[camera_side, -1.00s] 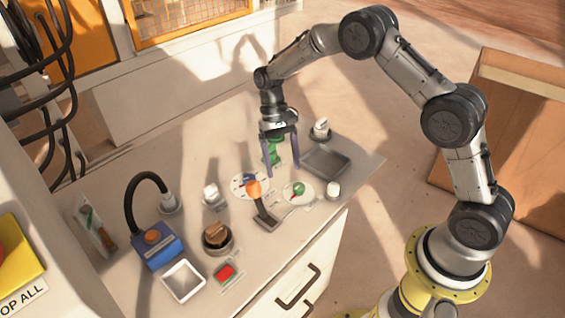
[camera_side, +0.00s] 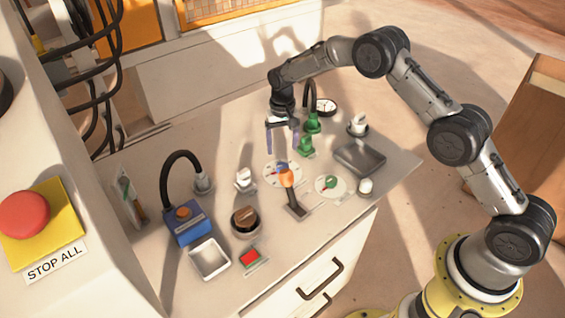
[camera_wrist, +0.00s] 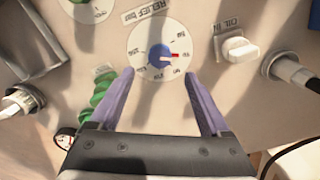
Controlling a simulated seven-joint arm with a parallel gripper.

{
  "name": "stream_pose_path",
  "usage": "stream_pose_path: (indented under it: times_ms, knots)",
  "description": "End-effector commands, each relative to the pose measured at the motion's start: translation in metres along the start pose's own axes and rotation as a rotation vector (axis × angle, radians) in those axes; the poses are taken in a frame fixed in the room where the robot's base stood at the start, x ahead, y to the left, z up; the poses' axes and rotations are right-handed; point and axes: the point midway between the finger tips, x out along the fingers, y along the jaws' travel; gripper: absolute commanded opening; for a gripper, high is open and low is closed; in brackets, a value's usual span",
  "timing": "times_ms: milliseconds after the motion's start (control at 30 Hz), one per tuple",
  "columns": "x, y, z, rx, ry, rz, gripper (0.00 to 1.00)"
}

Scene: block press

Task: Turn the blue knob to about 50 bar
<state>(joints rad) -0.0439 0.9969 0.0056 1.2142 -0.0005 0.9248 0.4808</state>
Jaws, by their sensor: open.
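The blue knob (camera_wrist: 160,54) sits at the centre of a round white dial (camera_wrist: 140,37) labelled RELIEF bar. A short red mark shows on the right side of the knob in the wrist view; the scale numbers are too small to read surely. In the side view the knob (camera_side: 282,168) is partly hidden behind an orange-topped lever (camera_side: 289,182). My gripper (camera_wrist: 159,76) is open and empty, its purple fingers pointing down. In the side view, my gripper (camera_side: 282,150) hangs over the dial, apart from the knob.
Green valve fittings (camera_side: 306,146) stand close to the gripper's right. A white OIL IN knob (camera_wrist: 240,49) is beside the dial.

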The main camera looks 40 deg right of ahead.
Motion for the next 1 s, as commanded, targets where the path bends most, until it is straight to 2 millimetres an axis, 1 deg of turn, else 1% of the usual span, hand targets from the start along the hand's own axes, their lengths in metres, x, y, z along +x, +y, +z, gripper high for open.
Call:
stream_pose_path:
  times_ms: [33,200,300,400,567,833,867,1000]
  knots:
    - [0.012,0.001,0.001,0.0,-0.004,0.002,0.81]
    - [0.043,0.001,0.001,0.0,-0.004,0.002,0.81]
    - [0.057,0.001,0.001,0.0,-0.003,0.001,0.81]
    - [0.067,0.0,0.0,0.0,-0.001,0.0,0.81]
    - [0.075,0.0,0.0,0.0,0.0,0.0,0.81]
    - [0.076,0.0,0.0,0.0,0.0,0.0,0.81]
    - [0.076,0.0,0.0,0.0,0.0,0.0,0.77]
    - [0.076,0.0,0.0,0.0,0.0,0.0,0.52]
